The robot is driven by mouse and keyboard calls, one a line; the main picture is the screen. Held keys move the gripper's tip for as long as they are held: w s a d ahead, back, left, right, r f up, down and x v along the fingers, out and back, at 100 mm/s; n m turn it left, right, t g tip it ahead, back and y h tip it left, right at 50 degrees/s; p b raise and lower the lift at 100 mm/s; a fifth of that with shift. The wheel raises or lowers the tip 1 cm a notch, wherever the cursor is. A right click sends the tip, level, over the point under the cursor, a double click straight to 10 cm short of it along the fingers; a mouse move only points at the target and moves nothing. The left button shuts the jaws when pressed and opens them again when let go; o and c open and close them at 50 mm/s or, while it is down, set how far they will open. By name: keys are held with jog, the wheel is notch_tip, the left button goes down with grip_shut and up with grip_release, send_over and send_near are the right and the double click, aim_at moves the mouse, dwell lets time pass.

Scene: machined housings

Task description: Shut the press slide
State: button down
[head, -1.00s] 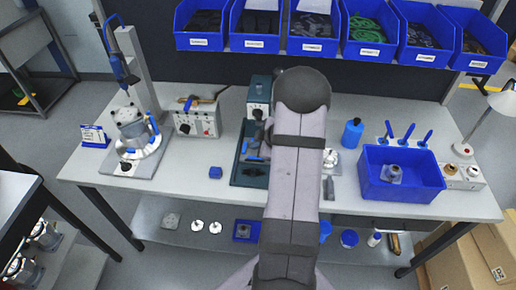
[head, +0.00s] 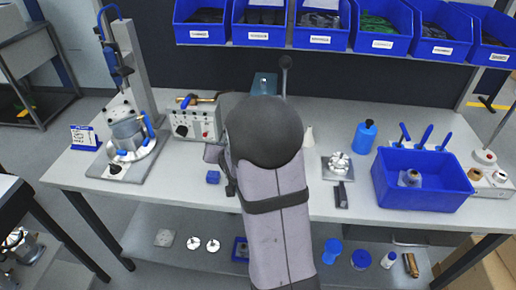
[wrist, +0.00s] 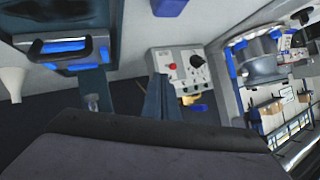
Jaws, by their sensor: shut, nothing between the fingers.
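The press is mostly hidden behind my arm in the head view. Its teal top (head: 264,84) and a dark lever with a round knob (head: 285,63) show above the arm. In the wrist view a dark teal part with a bright blue piece (wrist: 66,47), seemingly the press slide, is at the upper left. How far the slide stands out cannot be told. My gripper (wrist: 160,82) points up from the bottom of the wrist view, its fingers together and empty. It is to the right of the blue piece and looks apart from it. In the head view my arm hides the fingertips.
A control box (head: 194,122) with a red button stands left of the press; it also shows in the wrist view (wrist: 180,66). A clamp fixture (head: 128,140) is farther left.

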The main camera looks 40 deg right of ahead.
jog(key=s+d+m+g+h, duration=0.1)
jog(key=s+d+m, duration=0.1)
jog(key=m, duration=0.3)
jog(key=s+d+f+m+g+h, duration=0.1)
jog(key=s+d+m+h, duration=0.1)
jog(key=m, duration=0.3)
jog(key=s+d+m+g+h, duration=0.1)
jog(key=s+d+m, duration=0.2)
jog(key=m, duration=0.3)
jog(key=shift+d+f+h, duration=0.3)
jog(key=shift+d+f, duration=0.05)
jog(key=shift+d, duration=0.05)
jog(key=m, duration=0.2)
jog(key=shift+d+r+m, duration=0.1)
jog(key=shift+m, duration=0.3)
jog(key=shift+p+x, duration=1.2)
jog(key=shift+x, duration=3.8)
jog(key=shift+w+d+b, duration=0.95)
jog(key=shift+w+d, duration=0.55)
jog(key=shift+d, duration=0.1)
jog(key=shift+s+a+r, duration=0.1)
jog(key=shift+a, duration=0.05)
